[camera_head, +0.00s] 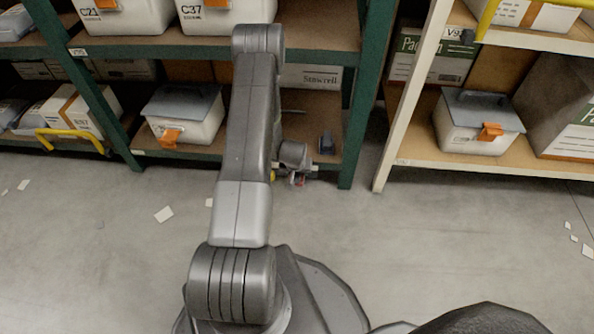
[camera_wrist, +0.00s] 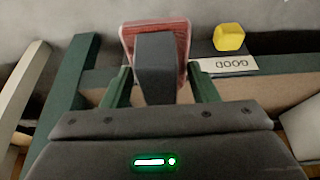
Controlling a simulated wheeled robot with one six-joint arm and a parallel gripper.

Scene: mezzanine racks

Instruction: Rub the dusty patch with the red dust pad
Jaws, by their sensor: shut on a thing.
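The red dust pad (camera_wrist: 128,36) shows in the wrist view as a reddish block with a dark grey grip (camera_wrist: 155,68). My gripper (camera_wrist: 160,82) is shut on that grip, one finger on each side. In the head view my gripper (camera_head: 296,170) is low at the front edge of the bottom green-rack shelf, and a small bit of red (camera_head: 297,180) shows under it. My arm hides part of that shelf. I cannot make out the dusty patch in either view, nor whether the pad touches anything.
A dark object (camera_head: 326,143) stands on the bottom shelf. A green upright (camera_head: 356,110) is right of my gripper. Paper scraps (camera_head: 164,214) lie on the floor.

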